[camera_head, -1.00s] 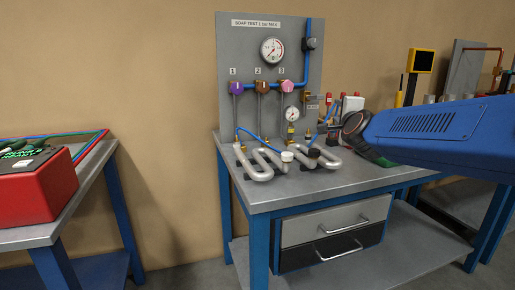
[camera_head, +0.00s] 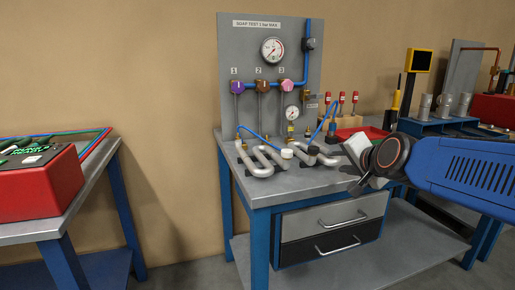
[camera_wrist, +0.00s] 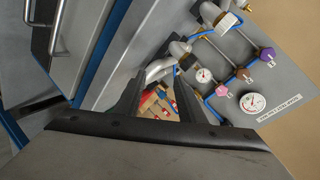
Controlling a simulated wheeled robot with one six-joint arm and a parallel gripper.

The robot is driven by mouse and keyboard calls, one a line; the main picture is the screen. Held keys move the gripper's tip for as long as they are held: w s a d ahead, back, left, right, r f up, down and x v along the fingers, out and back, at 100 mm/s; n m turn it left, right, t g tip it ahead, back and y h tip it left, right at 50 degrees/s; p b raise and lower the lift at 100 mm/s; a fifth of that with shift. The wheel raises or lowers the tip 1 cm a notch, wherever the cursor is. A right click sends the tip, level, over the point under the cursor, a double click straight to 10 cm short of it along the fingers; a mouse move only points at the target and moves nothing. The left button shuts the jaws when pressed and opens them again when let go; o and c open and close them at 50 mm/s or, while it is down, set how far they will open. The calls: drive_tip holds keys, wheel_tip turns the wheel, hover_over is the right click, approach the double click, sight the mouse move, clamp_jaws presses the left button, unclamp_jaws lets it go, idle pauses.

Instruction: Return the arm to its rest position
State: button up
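My arm (camera_head: 460,165) reaches in from the right edge of the head view, blue with a dark wrist joint ringed in orange. My gripper (camera_wrist: 157,88) shows in the wrist view with its two dark fingers apart and nothing held between them. In the head view the gripper end is above the right part of the grey bench, partly hidden by the wrist and too small to read.
The grey bench (camera_head: 300,188) carries serpentine coils (camera_head: 268,160), a valve panel (camera_head: 240,60) with a gauge, and red-capped bottles (camera_head: 342,103) behind a red tray. A red case (camera_head: 45,190) lies on the left table. The space between the tables is clear.

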drive_tip(key=s+d+f+n+g, duration=0.2)
drive_tip(key=s+f, duration=0.4)
drive_tip(key=s, duration=0.3)
drive_tip(key=s+d+f+n+g+h, duration=0.1)
drive_tip(key=s+f+n+g, duration=0.2)
drive_tip(key=s+f, duration=0.4)
drive_tip(key=s+d+f+n+g+h, duration=0.1)
drive_tip(key=s+f, duration=0.5)
drive_tip(key=s, duration=0.6)
drive_tip(key=d+n+g, duration=0.1)
drive_tip(key=n+g, duration=0.1)
drive_tip(key=n, duration=0.1)
drive_tip(key=shift+d+f+n, duration=0.3)
drive_tip(key=shift+f+n, duration=0.05)
drive_tip(key=shift+n, duration=0.05)
